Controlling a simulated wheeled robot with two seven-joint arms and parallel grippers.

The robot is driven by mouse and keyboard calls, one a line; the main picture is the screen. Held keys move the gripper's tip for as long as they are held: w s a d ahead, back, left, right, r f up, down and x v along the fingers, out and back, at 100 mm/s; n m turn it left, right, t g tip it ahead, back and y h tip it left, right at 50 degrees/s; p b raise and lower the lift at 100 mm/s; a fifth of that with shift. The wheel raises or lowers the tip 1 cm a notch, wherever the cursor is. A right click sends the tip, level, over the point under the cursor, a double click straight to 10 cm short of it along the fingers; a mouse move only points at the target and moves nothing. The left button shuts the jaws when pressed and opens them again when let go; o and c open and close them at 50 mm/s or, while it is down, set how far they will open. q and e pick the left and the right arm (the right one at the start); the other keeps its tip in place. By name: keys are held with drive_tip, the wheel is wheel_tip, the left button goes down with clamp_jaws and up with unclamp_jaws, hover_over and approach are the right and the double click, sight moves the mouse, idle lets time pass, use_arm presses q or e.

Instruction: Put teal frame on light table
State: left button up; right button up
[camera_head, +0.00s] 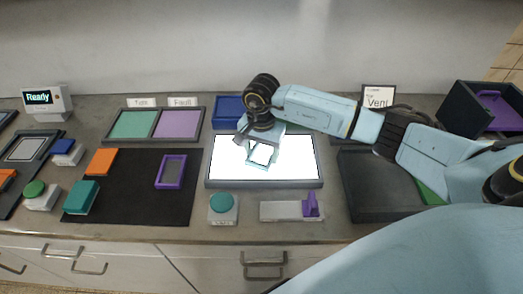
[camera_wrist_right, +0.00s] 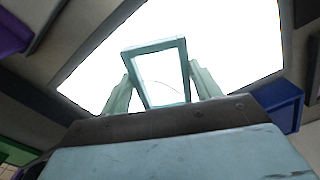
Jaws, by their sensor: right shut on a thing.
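The light table (camera_head: 300,160) is a bright white panel in a dark rim at the middle of the counter. My right gripper (camera_head: 260,146) is above its left half, pointing down. It is shut on a pale teal frame (camera_wrist_right: 153,47), a thin rectangular ring with an open middle. In the wrist view the frame sits between both fingers, tilted, with the white panel behind and through it. The gap between frame and panel is hard to judge. My left gripper is not in view.
A black mat (camera_head: 130,210) at left holds a purple frame (camera_head: 171,158), an orange block (camera_head: 101,161) and a teal block (camera_head: 81,197). A green-buttoned box (camera_head: 223,207) and a grey piece with a purple part (camera_head: 285,211) stand in front. A dark tray (camera_head: 375,205) lies right.

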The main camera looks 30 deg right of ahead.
sight(261, 154)
drive_tip(key=o, duration=1)
drive_tip(key=shift+f, duration=0.15)
wheel_tip(261, 154, up, 12)
drive_tip(key=shift+r, duration=0.2)
